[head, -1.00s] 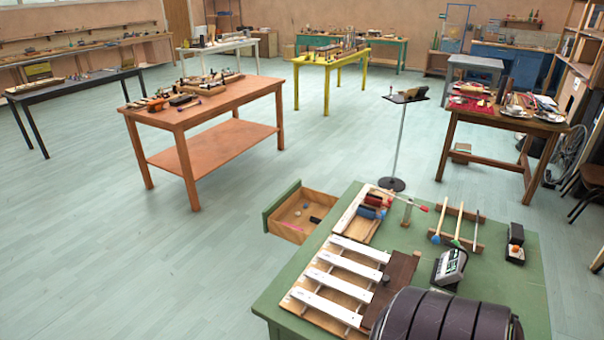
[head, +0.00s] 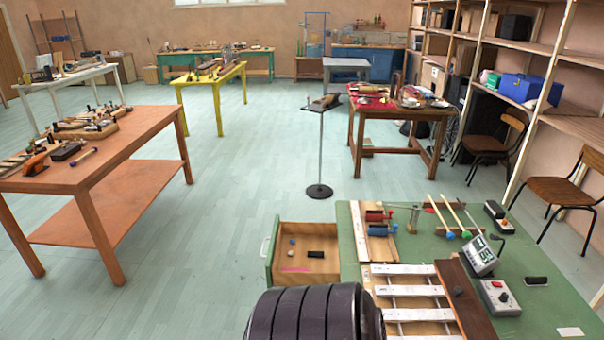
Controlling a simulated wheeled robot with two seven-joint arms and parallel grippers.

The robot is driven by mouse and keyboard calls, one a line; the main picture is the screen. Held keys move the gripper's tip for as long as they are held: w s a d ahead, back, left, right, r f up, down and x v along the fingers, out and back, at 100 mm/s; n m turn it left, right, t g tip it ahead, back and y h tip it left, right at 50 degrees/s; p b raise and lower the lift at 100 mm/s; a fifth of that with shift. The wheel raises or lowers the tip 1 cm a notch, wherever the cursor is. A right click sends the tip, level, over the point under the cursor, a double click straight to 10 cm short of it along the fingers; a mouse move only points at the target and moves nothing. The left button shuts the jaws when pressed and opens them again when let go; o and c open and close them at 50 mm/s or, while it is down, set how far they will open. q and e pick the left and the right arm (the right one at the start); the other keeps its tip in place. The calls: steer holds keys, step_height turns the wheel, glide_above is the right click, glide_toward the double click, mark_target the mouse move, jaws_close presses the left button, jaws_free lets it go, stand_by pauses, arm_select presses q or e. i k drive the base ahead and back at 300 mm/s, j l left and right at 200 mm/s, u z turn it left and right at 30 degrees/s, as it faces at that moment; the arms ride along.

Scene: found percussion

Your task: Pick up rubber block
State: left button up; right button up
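A small black block (head: 316,254) lies in the open wooden drawer (head: 304,279) of the green table (head: 562,303). Another flat black block (head: 536,281) lies on the right part of the green tabletop, beside a grey box with a red knob. A longer dark block (head: 66,151) lies on the orange-brown table at left. I cannot tell from their look which of these is the rubber block. Neither of my grippers is in view. A black ribbed part of my own body shows at the bottom middle, close to the drawer in the picture.
The green table holds white metal bars (head: 412,290) on a wooden frame, red and blue cylinders, mallets (head: 440,216), a grey meter (head: 482,256) and a grey box (head: 498,297). The drawer also holds small bits. A thin stand (head: 320,150) stands behind.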

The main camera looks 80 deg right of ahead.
mark_target(311, 254)
steer(key=i+l+z, duration=0.15)
steer(key=z, duration=0.25)
steer(key=i+z, duration=0.7)
steer(key=z, duration=0.15)
steer(key=i+j+z, duration=0.15)
steer(key=z, duration=0.25)
steer(key=i+j+z, duration=0.2)
steer(key=i+z, duration=0.2)
